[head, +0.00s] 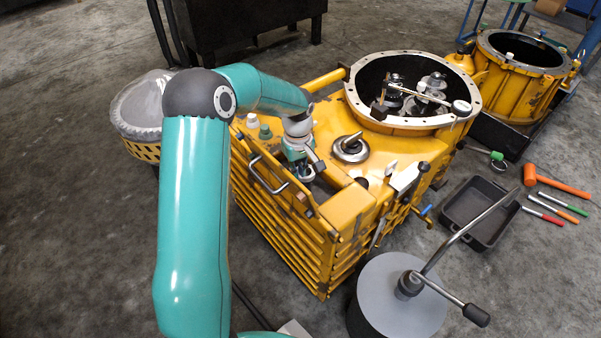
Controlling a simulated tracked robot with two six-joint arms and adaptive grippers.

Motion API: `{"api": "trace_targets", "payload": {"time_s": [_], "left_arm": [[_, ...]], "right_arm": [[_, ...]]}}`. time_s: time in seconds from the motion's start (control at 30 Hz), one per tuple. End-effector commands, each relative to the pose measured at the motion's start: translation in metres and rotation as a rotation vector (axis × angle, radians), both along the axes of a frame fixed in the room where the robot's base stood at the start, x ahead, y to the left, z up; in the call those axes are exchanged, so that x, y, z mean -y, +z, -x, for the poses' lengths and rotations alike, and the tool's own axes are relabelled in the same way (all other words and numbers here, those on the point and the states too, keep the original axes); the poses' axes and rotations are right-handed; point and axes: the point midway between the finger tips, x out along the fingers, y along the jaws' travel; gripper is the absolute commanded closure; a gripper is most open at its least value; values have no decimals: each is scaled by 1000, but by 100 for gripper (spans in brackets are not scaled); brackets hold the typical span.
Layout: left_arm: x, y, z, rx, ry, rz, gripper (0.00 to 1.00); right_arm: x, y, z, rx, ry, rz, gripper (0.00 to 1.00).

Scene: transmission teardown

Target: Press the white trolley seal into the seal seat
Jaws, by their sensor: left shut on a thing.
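My left gripper (302,157) points down over the top of the yellow trolley housing (360,205), left of a round metal ring fitting (350,148). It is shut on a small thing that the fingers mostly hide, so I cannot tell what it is. A silvery round part (304,172) shows just below the fingers; I cannot tell whether they touch it. A small white part (252,120) stands on the housing's back left, beside a green one (265,132). I cannot tell which part is the seal or where its seat is. My right gripper is not in view.
An open flanged bore (352,93) with gears inside is at the housing's back right. A handle (268,180) rises at the near left. A grey cylinder with a bent lever (400,290) stands in front. A black tray (480,212) and hand tools lie right.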

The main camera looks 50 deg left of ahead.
Motion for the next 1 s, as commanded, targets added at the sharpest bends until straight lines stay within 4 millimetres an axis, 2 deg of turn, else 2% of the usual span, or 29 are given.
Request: {"api": "trace_targets", "payload": {"time_s": [0.37, 0.63, 0.7, 0.83, 1.0], "left_arm": [[0, 0, 0, 0, 0, 0, 100], [0, -8, 0, 0, 0, 0, 100], [0, -7, 0, 0, 0, 0, 83], [0, -7, 0, -1, -1, 0, 62], [0, -7, 1, -5, 0, 1, 62]], "right_arm": [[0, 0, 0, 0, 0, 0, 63], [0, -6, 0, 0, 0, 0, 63], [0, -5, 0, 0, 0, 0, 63], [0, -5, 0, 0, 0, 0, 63], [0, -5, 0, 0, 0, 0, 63]]}}
